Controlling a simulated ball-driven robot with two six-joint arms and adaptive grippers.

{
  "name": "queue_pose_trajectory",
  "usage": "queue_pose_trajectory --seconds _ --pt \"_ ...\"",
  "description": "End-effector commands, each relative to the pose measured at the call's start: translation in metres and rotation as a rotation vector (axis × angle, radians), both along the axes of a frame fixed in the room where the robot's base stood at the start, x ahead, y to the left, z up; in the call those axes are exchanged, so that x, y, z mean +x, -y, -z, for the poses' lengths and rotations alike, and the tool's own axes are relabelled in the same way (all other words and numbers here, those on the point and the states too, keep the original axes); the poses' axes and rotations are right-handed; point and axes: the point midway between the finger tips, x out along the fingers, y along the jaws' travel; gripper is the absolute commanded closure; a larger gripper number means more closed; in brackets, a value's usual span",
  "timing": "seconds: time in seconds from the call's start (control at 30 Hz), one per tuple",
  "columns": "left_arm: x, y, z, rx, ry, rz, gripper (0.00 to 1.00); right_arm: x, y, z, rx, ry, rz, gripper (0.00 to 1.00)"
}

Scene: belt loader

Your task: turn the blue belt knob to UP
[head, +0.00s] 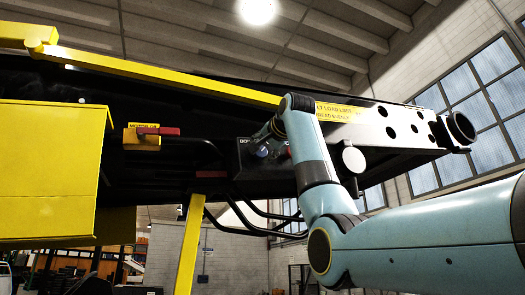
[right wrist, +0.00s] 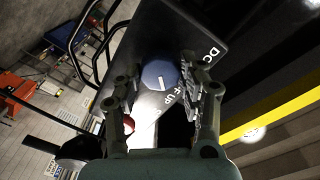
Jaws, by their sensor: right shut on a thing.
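The blue belt knob (right wrist: 160,75) sits on a dark control box and carries a short white mark on its face. Lettering beside it includes "DO" and "UP", partly covered by a finger. I cannot tell which label the mark points to. My right gripper (right wrist: 161,92) has a finger on each side of the knob and is shut on it. In the head view the blue knob (head: 262,152) shows below my right gripper (head: 266,138), which is largely hidden behind my arm. My left gripper is not in view.
A red button (right wrist: 128,125) is close to one finger; it also shows in the head view (head: 290,152). The control box (head: 246,166) hangs on the dark loader frame. A red handle (head: 158,131) and a yellow cover (head: 50,165) lie to the left.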

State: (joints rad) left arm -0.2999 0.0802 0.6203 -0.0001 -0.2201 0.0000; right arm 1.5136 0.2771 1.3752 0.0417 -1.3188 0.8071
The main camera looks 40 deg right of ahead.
Motion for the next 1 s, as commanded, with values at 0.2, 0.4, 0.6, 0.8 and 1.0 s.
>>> queue_pose_trajectory --seconds 0.2,0.4,0.6,0.8,1.0 --pt "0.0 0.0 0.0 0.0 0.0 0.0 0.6 0.0 0.0 0.0 0.0 0.001 -0.001 0.47" --pt "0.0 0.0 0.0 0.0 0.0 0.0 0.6 0.0 0.0 0.0 0.0 0.0 0.0 0.36" --pt "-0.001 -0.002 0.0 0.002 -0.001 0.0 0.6 -0.003 -0.001 0.0 -0.001 0.0 0.0 0.36" --pt "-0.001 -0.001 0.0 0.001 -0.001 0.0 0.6 -0.033 -0.008 0.0 -0.002 0.004 0.0 0.36" --pt "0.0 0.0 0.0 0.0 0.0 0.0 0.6 -0.078 -0.019 -0.001 -0.002 0.004 0.0 0.36"
